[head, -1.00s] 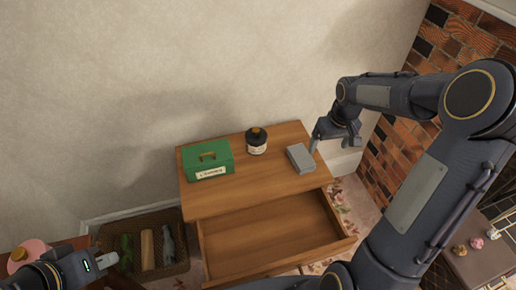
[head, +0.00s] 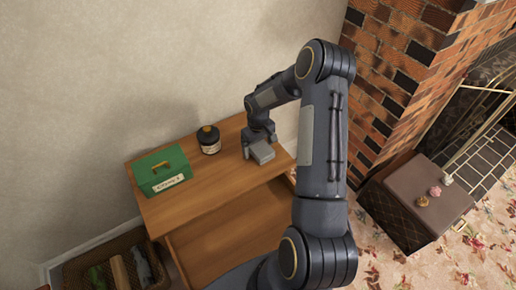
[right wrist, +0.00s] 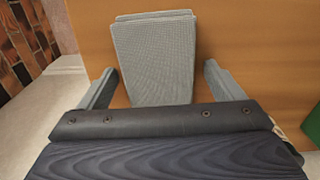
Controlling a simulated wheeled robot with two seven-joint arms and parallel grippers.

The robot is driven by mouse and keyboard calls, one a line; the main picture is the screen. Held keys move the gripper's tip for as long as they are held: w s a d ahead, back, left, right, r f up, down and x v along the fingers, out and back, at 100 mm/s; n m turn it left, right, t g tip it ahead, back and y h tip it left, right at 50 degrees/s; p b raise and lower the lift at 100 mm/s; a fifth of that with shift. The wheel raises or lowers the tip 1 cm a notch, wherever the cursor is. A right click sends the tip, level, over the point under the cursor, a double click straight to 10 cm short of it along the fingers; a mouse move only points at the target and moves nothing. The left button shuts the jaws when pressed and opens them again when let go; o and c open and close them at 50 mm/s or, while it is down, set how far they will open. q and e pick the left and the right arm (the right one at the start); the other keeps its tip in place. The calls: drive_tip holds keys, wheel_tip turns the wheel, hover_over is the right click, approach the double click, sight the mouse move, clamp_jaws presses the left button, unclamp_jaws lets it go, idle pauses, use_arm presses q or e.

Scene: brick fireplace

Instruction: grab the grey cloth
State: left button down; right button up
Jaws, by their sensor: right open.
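The grey cloth (head: 262,153) is a small folded block on the wooden dresser top, near its right end. My right gripper (head: 258,137) is at the cloth's back edge, pointing down. In the right wrist view the cloth (right wrist: 155,55) shows a woven texture and stacked layers. The open fingers of my right gripper (right wrist: 161,82) stand on either side of the cloth's near end, with a gap on both sides. The cloth's nearest edge is hidden behind the gripper body. My left gripper is out of view.
A green box (head: 162,170) and a dark jar (head: 209,140) stand left of the cloth on the dresser (head: 190,196). Its open drawer (head: 225,232) juts out below. A basket (head: 72,270) is at lower left. A brick fireplace (head: 400,60) rises at right.

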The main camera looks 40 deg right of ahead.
drive_tip(key=shift+c, duration=0.5)
drive_tip(key=c, duration=1)
drive_tip(key=shift+o, duration=0.2)
